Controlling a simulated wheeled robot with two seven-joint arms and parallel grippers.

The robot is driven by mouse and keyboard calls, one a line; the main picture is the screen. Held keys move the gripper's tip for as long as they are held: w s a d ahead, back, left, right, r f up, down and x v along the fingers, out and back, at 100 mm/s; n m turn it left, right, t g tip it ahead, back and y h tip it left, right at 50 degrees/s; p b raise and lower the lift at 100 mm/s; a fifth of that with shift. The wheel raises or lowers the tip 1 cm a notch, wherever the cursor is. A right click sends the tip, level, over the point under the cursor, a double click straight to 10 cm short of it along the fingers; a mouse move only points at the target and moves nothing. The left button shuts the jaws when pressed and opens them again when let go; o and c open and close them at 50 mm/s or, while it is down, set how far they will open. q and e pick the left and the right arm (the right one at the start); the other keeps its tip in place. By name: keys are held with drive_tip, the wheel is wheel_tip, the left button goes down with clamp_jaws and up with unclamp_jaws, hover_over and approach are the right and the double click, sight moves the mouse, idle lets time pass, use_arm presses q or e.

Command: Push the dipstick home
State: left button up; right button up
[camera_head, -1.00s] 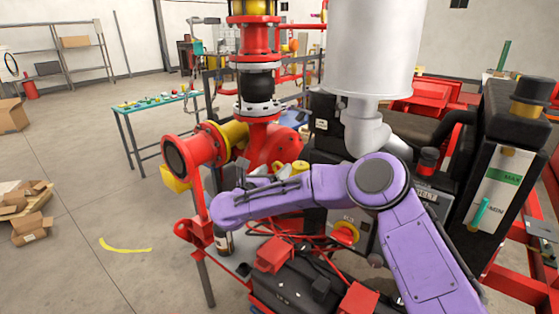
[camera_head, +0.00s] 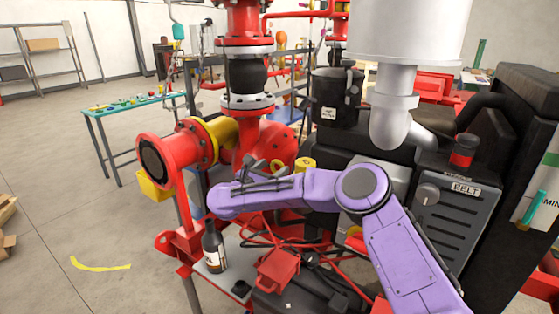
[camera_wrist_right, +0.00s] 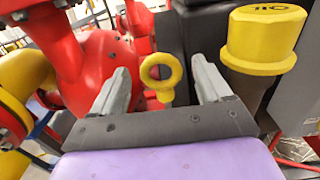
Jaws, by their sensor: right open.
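The dipstick's yellow ring handle (camera_wrist_right: 162,72) stands upright in the right wrist view, with a short yellow stem below it. My right gripper (camera_wrist_right: 160,66) is open, its two grey fingers on either side of the ring, with visible gaps. The stem's lower end is hidden behind the gripper's dark front edge, so how deep it sits cannot be told. In the head view my purple right arm reaches in from the right, and its gripper (camera_head: 262,170) is near the engine block. I cannot make out the ring there. My left gripper is not in view.
A yellow oil cap (camera_wrist_right: 266,38) stands close right of the fingers; it also shows in the head view (camera_head: 305,163). Red pump piping (camera_head: 263,143) is behind the gripper. A dark bottle (camera_head: 213,247) stands on the skid's plate. Red cables run below the arm.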

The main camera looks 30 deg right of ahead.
sight(281, 163)
drive_tip(key=p+x, duration=0.1)
drive_tip(key=x, duration=0.4)
drive_tip(key=shift+w+d+f, duration=0.1)
drive_tip(key=shift+w+d, duration=0.1)
drive_tip(key=shift+d, duration=0.05)
drive_tip(key=shift+s, duration=0.1)
drive_tip(key=c, duration=1.3)
wheel_tip(281, 163, down, 9)
drive_tip(key=b, duration=1)
drive_tip(key=shift+f, duration=0.2)
drive_tip(key=shift+r, duration=0.15)
drive_tip(key=o, duration=1.3)
drive_tip(key=shift+a, duration=0.1)
